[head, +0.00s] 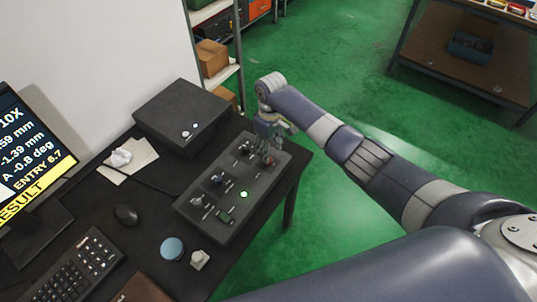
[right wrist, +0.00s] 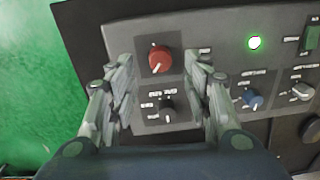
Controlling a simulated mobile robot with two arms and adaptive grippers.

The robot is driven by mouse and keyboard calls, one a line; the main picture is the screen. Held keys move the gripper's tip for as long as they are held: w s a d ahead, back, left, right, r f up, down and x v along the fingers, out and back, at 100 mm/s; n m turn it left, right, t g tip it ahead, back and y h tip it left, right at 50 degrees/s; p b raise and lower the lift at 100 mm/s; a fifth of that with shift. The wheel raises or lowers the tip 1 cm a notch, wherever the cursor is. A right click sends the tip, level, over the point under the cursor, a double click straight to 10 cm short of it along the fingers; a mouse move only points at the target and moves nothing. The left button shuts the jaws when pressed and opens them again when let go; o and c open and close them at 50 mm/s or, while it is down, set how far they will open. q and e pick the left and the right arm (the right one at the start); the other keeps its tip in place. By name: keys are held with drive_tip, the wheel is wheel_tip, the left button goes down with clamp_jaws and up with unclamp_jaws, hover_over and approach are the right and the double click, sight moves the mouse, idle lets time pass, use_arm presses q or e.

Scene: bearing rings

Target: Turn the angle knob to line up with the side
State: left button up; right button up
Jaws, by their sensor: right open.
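The dark control panel (head: 232,222) lies on the table and carries several knobs. In the right wrist view a red knob (right wrist: 160,59) with a pale pointer line sits in front of a black knob (right wrist: 167,104). A blue knob (right wrist: 252,98) and a grey knob (right wrist: 302,91) are to the right. The labels are too small to read, so I cannot tell which is the angle knob. My right gripper (right wrist: 160,66) is open, its fingertips on either side of the red knob; contact is not clear. In the head view it (head: 267,149) is over the panel's far end.
The monitor (head: 28,150) at left reads A -0.8 deg. A green light (head: 243,194) glows on the panel. A dark box (head: 182,117), mouse (head: 126,214), keyboard (head: 75,270), blue round item (head: 172,248) and small pale piece (head: 199,260) surround it.

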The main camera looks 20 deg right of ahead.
wheel_tip(320, 180, up, 7)
drive_tip(key=shift+d, duration=0.15)
drive_tip(key=shift+w, duration=0.1)
idle(0.5)
